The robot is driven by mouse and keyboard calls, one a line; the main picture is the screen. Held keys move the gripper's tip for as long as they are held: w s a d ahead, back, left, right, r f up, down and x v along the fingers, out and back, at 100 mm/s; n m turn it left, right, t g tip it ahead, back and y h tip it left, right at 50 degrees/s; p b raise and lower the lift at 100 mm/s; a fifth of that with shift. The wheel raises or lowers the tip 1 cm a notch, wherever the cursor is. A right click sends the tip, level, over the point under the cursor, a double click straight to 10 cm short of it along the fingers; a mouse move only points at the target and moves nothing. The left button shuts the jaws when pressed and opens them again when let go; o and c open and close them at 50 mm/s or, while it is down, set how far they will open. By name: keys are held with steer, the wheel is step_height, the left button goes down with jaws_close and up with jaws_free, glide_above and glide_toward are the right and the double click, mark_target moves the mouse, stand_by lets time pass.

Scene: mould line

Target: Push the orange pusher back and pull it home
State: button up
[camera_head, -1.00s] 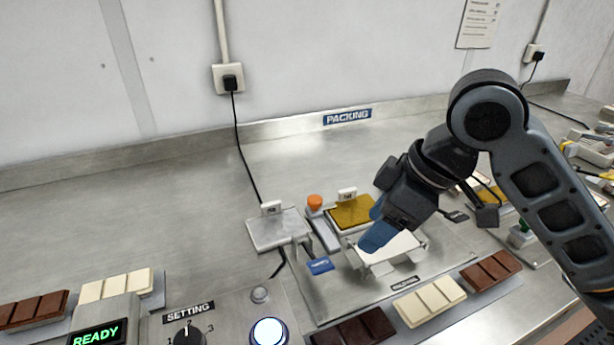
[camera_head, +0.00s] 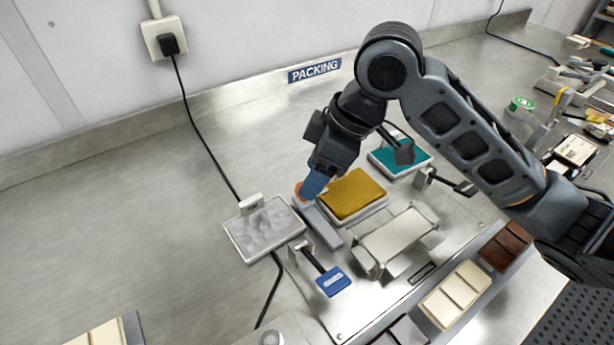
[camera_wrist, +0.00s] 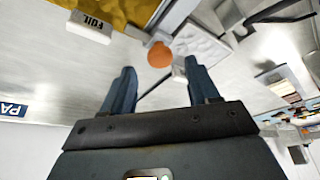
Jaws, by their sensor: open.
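The orange pusher knob (camera_head: 299,190) stands at the back end of a grey slide rail (camera_head: 322,224), between two trays. It is partly hidden behind my gripper's blue fingers in the head view. My gripper (camera_head: 314,185) is angled down beside the knob. In the wrist view the round orange knob (camera_wrist: 160,54) shows ahead of my open fingers (camera_wrist: 162,78), roughly centred in the gap between them. Nothing is held. I cannot tell whether a finger touches the knob.
A silver-topped tray (camera_head: 264,230) is left of the rail and a gold-topped tray (camera_head: 352,193) right of it. A white raised platform (camera_head: 397,234) and a blue-tabbed lever (camera_head: 333,282) are in front. A teal tray (camera_head: 400,156) sits behind.

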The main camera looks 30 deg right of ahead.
steer(key=shift+x, duration=1.55)
jaws_close()
